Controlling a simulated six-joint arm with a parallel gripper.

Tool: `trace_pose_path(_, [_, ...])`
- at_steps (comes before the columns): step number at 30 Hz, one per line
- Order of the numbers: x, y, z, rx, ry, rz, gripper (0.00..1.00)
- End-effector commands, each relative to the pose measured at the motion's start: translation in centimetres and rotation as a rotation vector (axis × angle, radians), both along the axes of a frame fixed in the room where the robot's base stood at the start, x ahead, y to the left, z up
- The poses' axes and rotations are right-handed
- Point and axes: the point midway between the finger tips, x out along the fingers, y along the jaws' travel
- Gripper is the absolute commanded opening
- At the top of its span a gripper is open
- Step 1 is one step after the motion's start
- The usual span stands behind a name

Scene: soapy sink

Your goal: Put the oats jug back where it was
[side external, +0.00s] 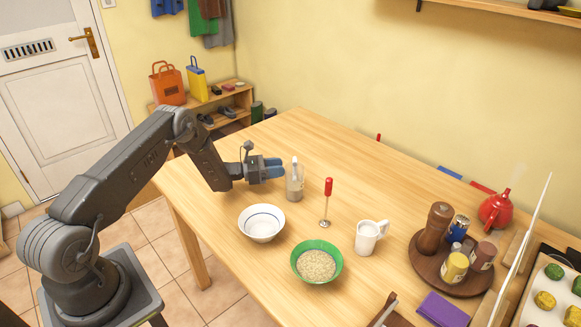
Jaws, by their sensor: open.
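A white jug (367,238) with a handle on its right stands upright on the wooden table, right of the green bowl. It is the only jug-shaped vessel on the table; its contents cannot be made out. The green bowl (328,248) holds pale oats. My gripper (277,168) has blue fingertips and is open, low over the table, pointing right. A greyish clear bottle (294,184) with a pale top stands at its fingertips; whether they touch or surround it cannot be told. My gripper is well left of and behind the jug.
A white bowl (262,235) and an upright red-handled frother (327,201) stand near the bottle. A round wooden tray (422,266) with a grinder and several jars is at right, beside a red teapot (495,209) and purple cloth (443,309). The table's back middle is clear.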

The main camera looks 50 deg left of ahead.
Motion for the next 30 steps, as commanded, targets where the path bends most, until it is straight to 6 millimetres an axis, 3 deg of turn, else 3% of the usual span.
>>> trace_pose_path(6, [-3.5,2.4,0.0,0.000,0.000,0.003,0.41])
trace_pose_path(14, [-4.9,2.9,0.9,0.018,-0.007,-0.023,0.41])
trace_pose_path(17, [-4.4,1.0,3.7,0.082,-0.024,-0.108,0.41])
trace_pose_path(23, [-5.1,-6.9,13.1,0.353,-0.095,-0.421,0.41])
trace_pose_path(26, [-7.0,-10.9,17.2,0.516,-0.141,-0.583,0.41])
trace_pose_path(30, [-11.1,-15.7,22.0,0.762,-0.219,-0.793,0.41])
